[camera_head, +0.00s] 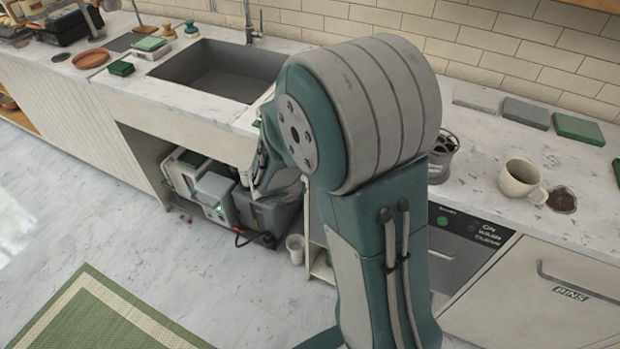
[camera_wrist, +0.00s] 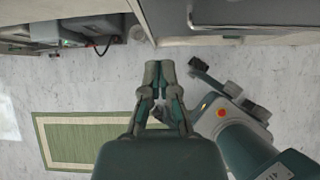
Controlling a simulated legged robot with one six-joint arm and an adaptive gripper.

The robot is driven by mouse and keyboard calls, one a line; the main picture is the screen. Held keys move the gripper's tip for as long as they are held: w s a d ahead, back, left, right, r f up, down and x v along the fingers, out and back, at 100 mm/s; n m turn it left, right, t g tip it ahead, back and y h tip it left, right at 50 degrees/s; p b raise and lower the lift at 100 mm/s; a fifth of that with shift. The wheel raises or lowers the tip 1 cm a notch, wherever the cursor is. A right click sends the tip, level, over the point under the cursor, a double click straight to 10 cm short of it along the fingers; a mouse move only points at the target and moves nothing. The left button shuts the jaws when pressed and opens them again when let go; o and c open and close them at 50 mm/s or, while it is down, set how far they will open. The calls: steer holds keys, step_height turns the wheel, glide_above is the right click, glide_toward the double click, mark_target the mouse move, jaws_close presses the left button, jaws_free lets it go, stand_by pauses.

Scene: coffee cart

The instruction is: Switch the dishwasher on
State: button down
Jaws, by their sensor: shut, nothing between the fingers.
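The dishwasher (camera_head: 478,262) is at the right in the head view, set under the counter. Its dark front panel has ON, WASH and CLEAN lettering (camera_head: 488,233) and a round green button (camera_head: 442,220) at its left. My arm stands in front of it and hides its left part. My gripper (camera_head: 254,182) shows left of my arm, in front of the sink cabinet, apart from the dishwasher and partly hidden. In the wrist view my gripper (camera_wrist: 160,70) is shut and empty, with bare floor behind it.
The open bay under the sink (camera_head: 215,80) holds grey machines (camera_head: 213,196) and a small bin (camera_head: 295,248). A mug (camera_head: 521,180) stands on the counter above the dishwasher. A bins drawer (camera_head: 575,290) is to its right. A green mat (camera_head: 100,315) lies on open floor.

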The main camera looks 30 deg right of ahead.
steer(key=w+d+r+x, duration=0.1)
steer(key=x, duration=1.1)
steer(key=shift+w+d, duration=0.3)
steer(key=shift+d, duration=0.25)
steer(key=shift+r, duration=0.1)
